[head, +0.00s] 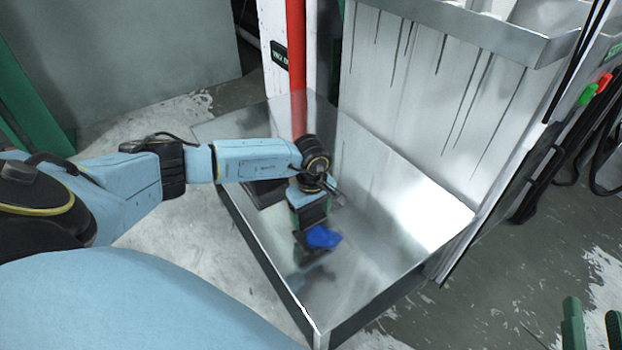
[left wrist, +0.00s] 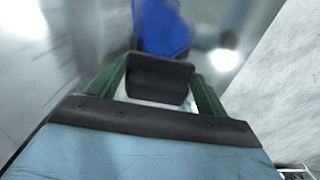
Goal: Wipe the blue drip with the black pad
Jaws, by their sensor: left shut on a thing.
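My left gripper (head: 308,228) points down over the metal table and is shut on the black pad. The pad (left wrist: 160,80) shows between the green fingers in the left wrist view. The blue drip (head: 323,237) is a bright blue patch on the table top, right beside the gripper's tip. In the left wrist view the drip (left wrist: 163,28) lies just beyond the pad, partly hidden by it. I cannot tell whether the pad touches the drip. My right gripper (head: 592,312) is open and empty at the lower right, away from the table.
The shiny metal table (head: 400,220) is mostly bare. A dark flat thing (head: 264,194) lies on it, partly hidden by my left arm. A streaked white panel (head: 430,100) stands along its far right side, and a red pipe (head: 296,60) rises behind it.

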